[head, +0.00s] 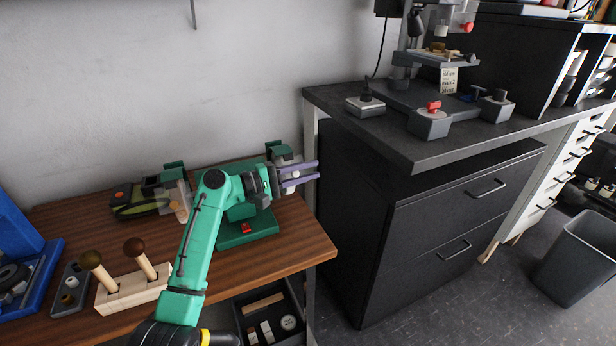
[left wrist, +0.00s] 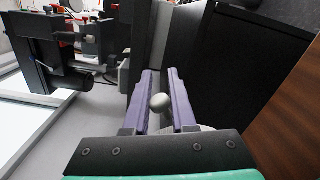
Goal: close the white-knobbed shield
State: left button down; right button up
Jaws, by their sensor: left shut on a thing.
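A green bench machine (head: 247,236) stands on the wooden workbench, partly hidden behind my left arm. The white knob (head: 294,174) of its shield is at the machine's right side. My left gripper (head: 303,173) has its purple fingers on either side of this knob and is shut on it. The left wrist view shows the pale round knob (left wrist: 160,102) between the two fingers (left wrist: 163,97). The shield itself is mostly hidden by the gripper, so I cannot tell how far open it is. My right gripper is not in view.
A black cabinet (head: 400,225) stands close right of the workbench. A drill press (head: 425,70) with a red-knobbed clear guard stands on its dark top.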

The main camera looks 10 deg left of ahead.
pick_arm(q)
jog(key=shift+f, duration=0.15)
dwell(0.3)
jog(key=c, duration=0.7)
grip_release()
jog(key=shift+c, duration=0.2)
jog(key=shift+a, duration=0.1)
notch_tip(320, 180, up, 20)
jog(key=p, duration=0.1)
